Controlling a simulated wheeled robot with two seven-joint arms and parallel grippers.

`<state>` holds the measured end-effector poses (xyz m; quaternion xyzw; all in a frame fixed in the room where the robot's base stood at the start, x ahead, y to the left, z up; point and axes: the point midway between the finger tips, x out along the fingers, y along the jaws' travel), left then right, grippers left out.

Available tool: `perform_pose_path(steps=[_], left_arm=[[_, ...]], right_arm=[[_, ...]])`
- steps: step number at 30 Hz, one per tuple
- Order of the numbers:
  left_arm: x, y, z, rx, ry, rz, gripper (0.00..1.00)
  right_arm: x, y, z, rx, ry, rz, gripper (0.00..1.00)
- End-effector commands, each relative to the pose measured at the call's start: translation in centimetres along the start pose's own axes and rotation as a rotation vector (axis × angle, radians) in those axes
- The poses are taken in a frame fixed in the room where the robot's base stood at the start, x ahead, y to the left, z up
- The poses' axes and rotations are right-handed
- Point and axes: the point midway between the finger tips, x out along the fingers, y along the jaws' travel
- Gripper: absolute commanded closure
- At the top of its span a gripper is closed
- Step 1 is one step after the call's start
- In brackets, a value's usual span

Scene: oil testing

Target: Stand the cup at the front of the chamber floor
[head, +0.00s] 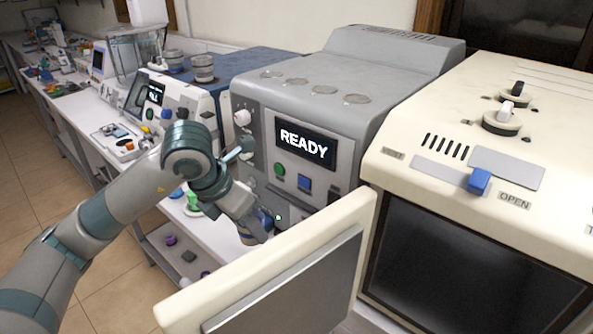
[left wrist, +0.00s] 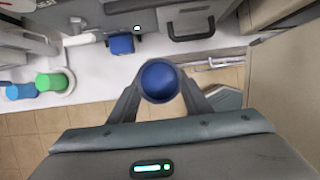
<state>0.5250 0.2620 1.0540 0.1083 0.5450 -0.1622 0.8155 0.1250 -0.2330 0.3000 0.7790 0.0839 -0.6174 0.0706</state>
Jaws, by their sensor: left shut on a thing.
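My left gripper (head: 243,212) is shut on the cup, which shows as a round blue top (left wrist: 159,82) between the fingers in the left wrist view. In the head view the cup (head: 249,233) hangs in the fingers, partly hidden by them, in front of the grey READY machine. The chamber (head: 470,270) is the dark opening in the cream machine at the right. Its door (head: 290,262) stands swung open, left of the opening. The gripper is on the far side of the door from the opening. The chamber floor cannot be made out. My right gripper is out of view.
The grey READY machine (head: 370,95) stands beside the cream machine (head: 440,110). The open door's edge lies between the cup and the chamber. A green cup (left wrist: 52,82) and a blue one (left wrist: 20,91) are on the white bench. Tiled floor lies below.

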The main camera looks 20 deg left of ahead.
Motion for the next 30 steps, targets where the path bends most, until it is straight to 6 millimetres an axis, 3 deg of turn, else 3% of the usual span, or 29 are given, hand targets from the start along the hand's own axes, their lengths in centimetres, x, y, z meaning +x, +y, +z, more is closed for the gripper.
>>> perform_pose_path(steps=[8,14,30], left_arm=[[0.2,-0.2,0.0,0.04,0.0,-0.017,0.82],[0.7,-1.1,-0.2,0.186,0.0,-0.078,0.82],[2.8,-4.7,-1.4,0.912,0.001,-0.38,0.82]], right_arm=[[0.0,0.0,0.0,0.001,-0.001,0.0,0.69],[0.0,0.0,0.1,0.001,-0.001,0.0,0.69],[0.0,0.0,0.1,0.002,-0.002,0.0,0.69]])
